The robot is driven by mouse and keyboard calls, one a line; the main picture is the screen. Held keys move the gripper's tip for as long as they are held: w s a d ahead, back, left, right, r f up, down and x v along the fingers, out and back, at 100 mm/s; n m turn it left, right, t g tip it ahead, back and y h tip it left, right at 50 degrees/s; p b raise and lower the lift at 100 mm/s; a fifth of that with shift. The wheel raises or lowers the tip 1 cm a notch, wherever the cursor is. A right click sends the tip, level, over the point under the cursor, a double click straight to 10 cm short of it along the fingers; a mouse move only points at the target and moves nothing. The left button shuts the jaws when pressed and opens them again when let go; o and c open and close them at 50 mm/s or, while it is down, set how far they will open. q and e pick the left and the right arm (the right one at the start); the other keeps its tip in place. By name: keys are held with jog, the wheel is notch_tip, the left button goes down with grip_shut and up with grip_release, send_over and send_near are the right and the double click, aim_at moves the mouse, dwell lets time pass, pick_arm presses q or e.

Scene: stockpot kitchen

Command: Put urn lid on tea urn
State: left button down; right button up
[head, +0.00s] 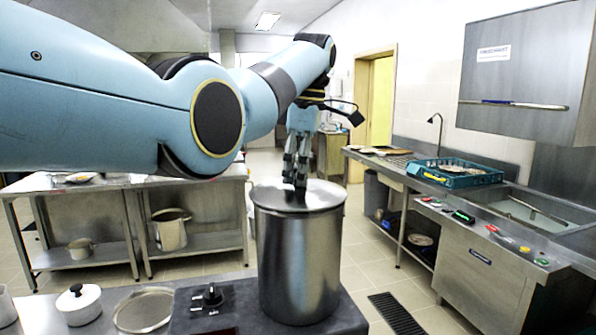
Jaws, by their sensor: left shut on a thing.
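The tea urn (300,262) is a tall shiny metal cylinder standing upright on a dark base at the front middle. The urn lid (322,195) is a flat, round metal disc lying at the urn's top rim; whether it is fully seated I cannot tell. My left gripper (298,180) points down over the middle of the lid with its fingers close together, shut on the lid's grip. My right gripper is not in view.
A small white lidded pot (79,307) and a round sieve-like disc (144,310) stand left of the urn, near a black knob (211,296). A steel counter with a blue rack (455,174) runs along the right. Open floor lies behind the urn.

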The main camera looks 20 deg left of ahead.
pick_arm(q)
jog(key=c, duration=0.8)
grip_release()
